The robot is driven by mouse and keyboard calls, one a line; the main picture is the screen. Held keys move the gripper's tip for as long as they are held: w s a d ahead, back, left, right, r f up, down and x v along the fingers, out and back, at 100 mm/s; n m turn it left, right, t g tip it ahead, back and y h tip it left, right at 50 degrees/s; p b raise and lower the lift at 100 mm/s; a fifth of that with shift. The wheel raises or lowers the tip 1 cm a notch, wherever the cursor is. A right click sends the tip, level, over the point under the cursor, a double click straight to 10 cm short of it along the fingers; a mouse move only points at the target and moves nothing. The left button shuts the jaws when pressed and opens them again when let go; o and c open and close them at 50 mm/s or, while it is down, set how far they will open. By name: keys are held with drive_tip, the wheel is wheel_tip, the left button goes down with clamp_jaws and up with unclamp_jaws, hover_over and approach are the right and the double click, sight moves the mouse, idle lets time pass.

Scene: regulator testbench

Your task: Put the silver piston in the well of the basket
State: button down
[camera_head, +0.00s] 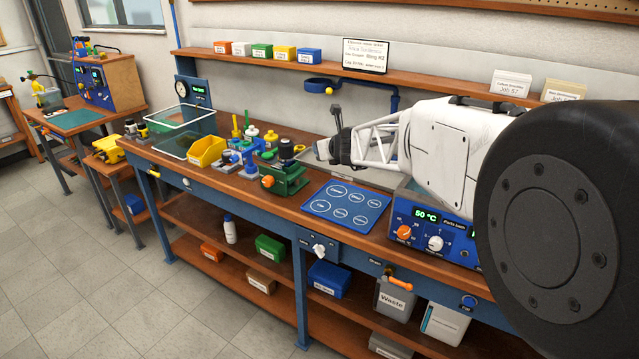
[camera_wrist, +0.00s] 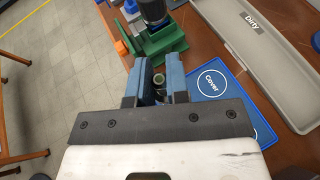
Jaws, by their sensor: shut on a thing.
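My gripper (camera_wrist: 157,85) shows in the wrist view with its blue fingers shut on a small round grey piece (camera_wrist: 158,79), which looks like the silver piston seen end-on. Most of the piece is hidden between the fingers. In the head view my gripper (camera_head: 324,150) is above the bench, behind the green vise and the blue mat, and the held piece cannot be made out there. I cannot make out the basket or its well in either view. The parts bath (camera_head: 434,232) stands at the right, its top largely hidden by my arm.
The blue mat (camera_head: 346,205) with marked circles lies flat on the bench. The green vise (camera_head: 284,178) holds a dark part upright. A grey tray marked Dirty (camera_wrist: 262,55) lies beside the mat in the wrist view. A yellow bin (camera_head: 207,150) and several small parts crowd the left.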

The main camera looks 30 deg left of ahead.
drive_tip(key=w+a+f+n+g, duration=0.8)
drive_tip(key=a+f+g, duration=0.1)
drive_tip(key=f, duration=0.1)
drive_tip(key=shift+y, duration=0.4)
idle(1.6)
drive_tip(key=shift+a+g, duration=0.1)
drive_tip(key=shift+g, duration=0.2)
drive_tip(key=shift+f, duration=0.15)
drive_tip(key=shift+f, duration=1.9)
drive_tip(key=shift+f, duration=2.05)
drive_tip(key=shift+f, duration=0.1)
